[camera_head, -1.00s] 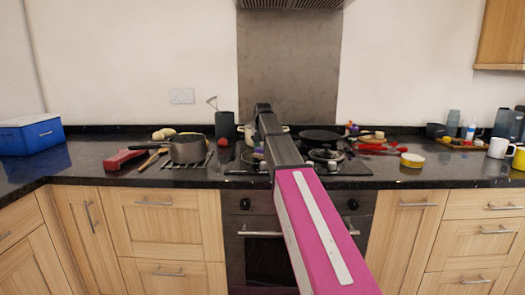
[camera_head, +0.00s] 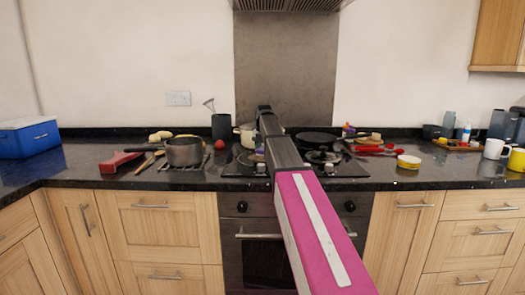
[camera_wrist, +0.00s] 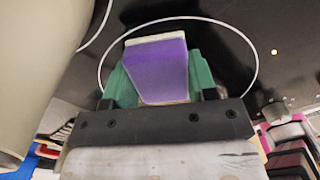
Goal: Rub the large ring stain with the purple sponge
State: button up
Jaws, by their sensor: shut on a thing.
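My gripper (camera_wrist: 158,82) has green fingers in the wrist view and is shut on the purple sponge (camera_wrist: 160,65). The sponge has a pale strip along its far edge. It is over a shiny black surface, inside the outline of a large thin pale ring (camera_wrist: 255,62). I cannot tell whether this ring is the stain or a printed hob marking, nor whether the sponge touches the surface. Part of another pale arc (camera_wrist: 104,22) shows at the upper left. In the head view my arm hides most of the gripper's surroundings on the hob.
A dark frying pan (camera_head: 316,137) stands at the back right of the hob, with a glass-like lid (camera_head: 322,157) before it. A cream pot (camera_head: 246,133) stands behind.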

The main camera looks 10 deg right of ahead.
aim_at(263, 151)
jog(key=shift+s+a+r, duration=0.1)
jog(key=shift+s+a, duration=0.1)
jog(key=shift+s, duration=0.65)
jog(key=shift+s+a, duration=0.2)
jog(key=shift+s, duration=0.65)
jog(key=shift+s+a, duration=0.2)
jog(key=shift+s, duration=0.8)
jog(key=shift+s+a, duration=0.2)
jog(key=shift+s, duration=0.75)
jog(key=shift+s+a, duration=0.2)
jog(key=shift+s, duration=0.8)
jog(key=shift+s+a, duration=0.2)
jog(key=shift+s, duration=0.75)
jog(key=shift+r, duration=2.9)
notch_tip(263, 151, up, 3)
